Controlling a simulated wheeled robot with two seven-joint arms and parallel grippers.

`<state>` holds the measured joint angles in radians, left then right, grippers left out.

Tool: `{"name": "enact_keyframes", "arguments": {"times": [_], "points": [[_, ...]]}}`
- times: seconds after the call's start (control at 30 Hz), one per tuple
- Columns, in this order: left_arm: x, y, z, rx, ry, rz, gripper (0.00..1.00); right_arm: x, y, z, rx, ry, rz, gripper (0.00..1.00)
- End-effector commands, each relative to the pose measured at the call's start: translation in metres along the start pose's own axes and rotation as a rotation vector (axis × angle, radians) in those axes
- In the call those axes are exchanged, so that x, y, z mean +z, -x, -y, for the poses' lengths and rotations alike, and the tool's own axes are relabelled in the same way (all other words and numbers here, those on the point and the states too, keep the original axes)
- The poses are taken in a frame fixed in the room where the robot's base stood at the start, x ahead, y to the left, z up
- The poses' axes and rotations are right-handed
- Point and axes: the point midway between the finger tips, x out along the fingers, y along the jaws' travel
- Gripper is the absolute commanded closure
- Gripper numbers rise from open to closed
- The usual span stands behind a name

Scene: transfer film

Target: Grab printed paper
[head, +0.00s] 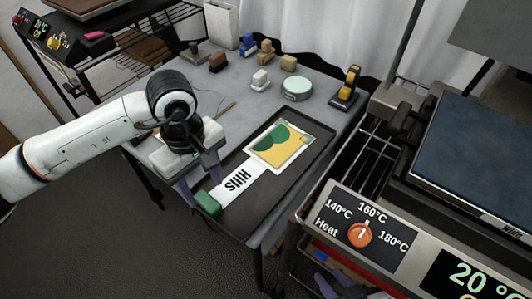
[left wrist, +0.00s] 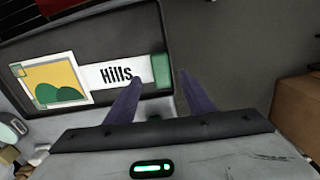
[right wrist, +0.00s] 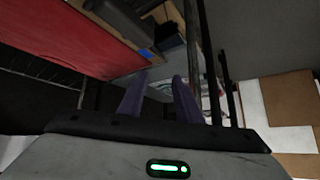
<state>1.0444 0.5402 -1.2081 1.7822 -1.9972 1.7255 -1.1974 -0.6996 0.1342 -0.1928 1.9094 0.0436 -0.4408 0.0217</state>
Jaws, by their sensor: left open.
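The printed paper (head: 275,146) lies flat in a dark tray (head: 238,225) on the grey table. It has a yellow and green picture, a white strip reading "Hills", and a green end (head: 207,203). It also shows in the left wrist view (left wrist: 50,80). My left gripper (head: 198,186) is open and empty above the tray's near left part, with its fingertips close to the green end. In the left wrist view its fingers (left wrist: 160,76) point toward that end. My right gripper (right wrist: 160,76) is open and empty, low beneath the heat press.
A heat press (head: 370,235) with an orange dial stands at the right, beside the tray. Stamps, a round green tin (head: 296,89) and a yellow-black tape dispenser (head: 345,88) stand at the table's back. A rack (head: 95,50) stands at the far left.

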Motion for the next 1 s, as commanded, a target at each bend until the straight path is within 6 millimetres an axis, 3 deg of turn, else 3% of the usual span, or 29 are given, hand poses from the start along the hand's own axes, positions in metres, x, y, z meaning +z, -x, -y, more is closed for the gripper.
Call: {"name": "enact_keyframes", "arguments": {"times": [0.3,0.57,0.83,1.0], "points": [[0.000,-0.042,0.003,-0.002,0.002,0.002,0.52,-0.020,0.003,-0.001,0.002,0.002,-0.028,0.69],[-0.001,-0.045,0.002,0.000,0.001,0.001,0.52,-0.019,0.003,-0.002,0.003,0.002,-0.026,0.69],[-0.001,-0.045,0.002,0.000,0.001,0.001,0.95,-0.016,0.004,-0.002,0.004,0.002,-0.019,0.69],[-0.001,-0.044,0.002,0.001,0.001,0.001,0.97,-0.015,0.004,-0.002,0.004,0.002,-0.017,0.69]]}}
